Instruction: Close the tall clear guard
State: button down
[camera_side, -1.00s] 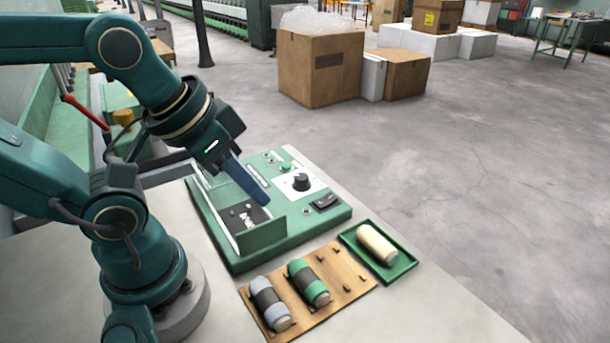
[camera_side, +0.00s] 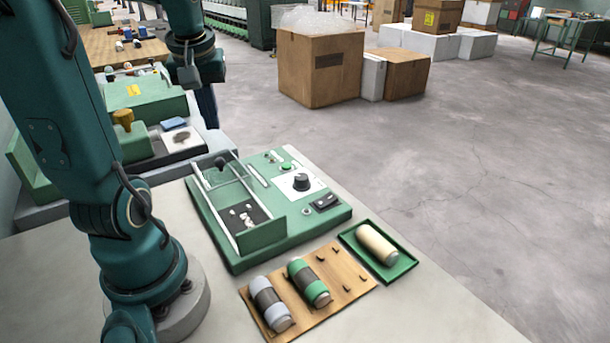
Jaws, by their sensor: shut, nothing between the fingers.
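The green machine (camera_side: 325,217) stands on the pale table, with a recessed bay holding a dark patch with white bits on its left half. A clear guard with thin pale edges (camera_side: 236,179) shows at this bay, and a dark round knob (camera_side: 221,163) is at its far end. The clear panes are hard to make out, so I cannot tell exactly how the guard sits. My gripper (camera_side: 208,106) is shut and empty, high up behind the machine and to its left, apart from the guard. My arm partly hides it.
A wooden board (camera_side: 343,284) with a grey and a green spool lies in front of the machine. A green tray (camera_side: 400,268) with a cream spool is beside it. Behind are a green unit with a yellow knob (camera_side: 123,117) and cardboard boxes (camera_side: 320,68).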

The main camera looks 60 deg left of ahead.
jog(key=x, duration=0.9)
jog(key=shift+f, duration=0.15)
jog(key=d, duration=1.2)
jog(key=shift+w+d, duration=0.1)
jog(key=shift+d, duration=0.75)
jog(key=shift+s, duration=0.2)
